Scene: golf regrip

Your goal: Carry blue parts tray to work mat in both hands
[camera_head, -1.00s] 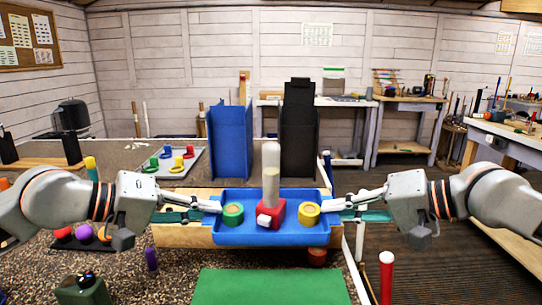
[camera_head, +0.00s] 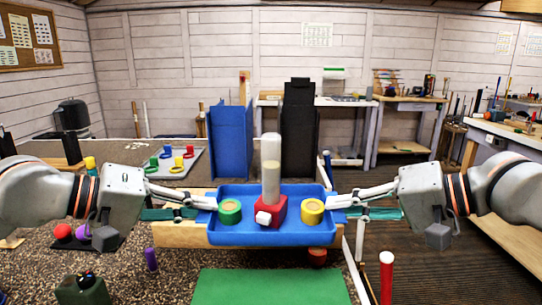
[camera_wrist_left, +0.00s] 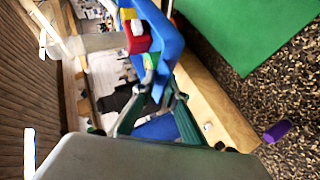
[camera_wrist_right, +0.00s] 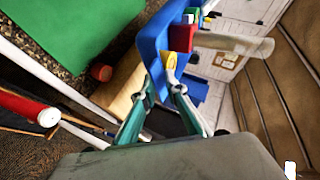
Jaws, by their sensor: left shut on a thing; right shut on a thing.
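The blue parts tray (camera_head: 270,238) is level in the middle of the head view. It carries a green ring (camera_head: 230,212), a red block (camera_head: 280,210) with a tall pale cylinder (camera_head: 271,170), and a yellow ring (camera_head: 312,212). My left gripper (camera_head: 212,203) is shut on the tray's left wall, and my right gripper (camera_head: 331,203) on its right wall. The tray wall also shows between the fingers in the left wrist view (camera_wrist_left: 169,45) and the right wrist view (camera_wrist_right: 151,45). The green work mat (camera_head: 270,287) lies bare in front of the tray.
A wooden piece (camera_head: 180,235) shows under and beside the tray; the gap between them is hard to judge. A blue bin (camera_head: 230,140) and a black bin (camera_head: 299,130) stand behind. A red post (camera_head: 386,275) stands right of the mat, a purple peg (camera_head: 151,260) to its left.

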